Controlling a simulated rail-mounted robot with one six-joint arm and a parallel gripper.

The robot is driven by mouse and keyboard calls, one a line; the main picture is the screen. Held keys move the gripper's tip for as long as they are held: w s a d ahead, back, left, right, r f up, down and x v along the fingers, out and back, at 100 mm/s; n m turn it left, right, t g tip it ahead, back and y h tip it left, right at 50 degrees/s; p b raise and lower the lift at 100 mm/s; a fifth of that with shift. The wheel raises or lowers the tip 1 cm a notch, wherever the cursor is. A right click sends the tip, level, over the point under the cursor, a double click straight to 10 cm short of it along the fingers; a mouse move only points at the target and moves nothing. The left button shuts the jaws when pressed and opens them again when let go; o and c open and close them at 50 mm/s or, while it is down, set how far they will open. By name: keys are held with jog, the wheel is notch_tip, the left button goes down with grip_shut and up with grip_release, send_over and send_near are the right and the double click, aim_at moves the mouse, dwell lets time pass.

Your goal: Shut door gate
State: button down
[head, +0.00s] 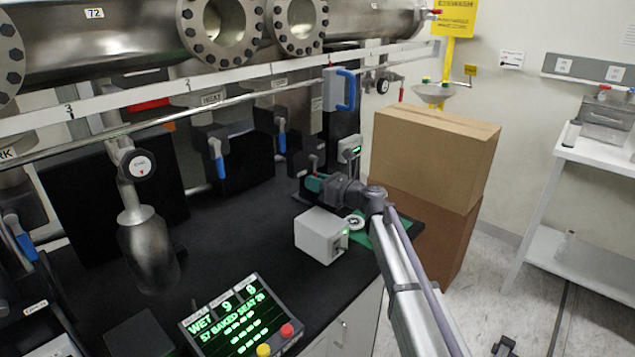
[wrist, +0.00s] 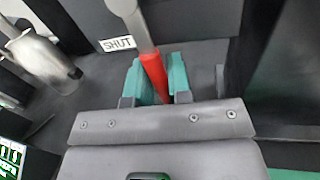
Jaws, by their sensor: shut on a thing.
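In the wrist view, a lever with a red grip (wrist: 154,74) on a pale grey shaft (wrist: 134,22) stands between the two teal fingertips of my gripper (wrist: 160,80). My gripper is shut on the red grip. A white plate reading "SHUT" (wrist: 117,44) is just left of the lever. In the head view, my gripper (head: 314,183) is at the bench's right end, behind the white box. The gate itself cannot be made out in either view.
A white box (head: 319,238) stands on the black bench (head: 245,215) close to my arm. Stacked cardboard boxes (head: 432,150) stand just right of it. A lit panel (head: 240,318) is at the front. Steel pipework (head: 110,40) with blue-handled valves runs behind.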

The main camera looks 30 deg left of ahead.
jog(key=c, duration=1.1)
grip_release()
jog(key=shift+s+a, duration=0.15)
jog(key=shift+s, duration=0.35)
jog(key=shift+w, duration=0.1)
jog(key=d, duration=1)
jog(key=shift+d+f, duration=0.1)
jog(key=shift+d, duration=0.3)
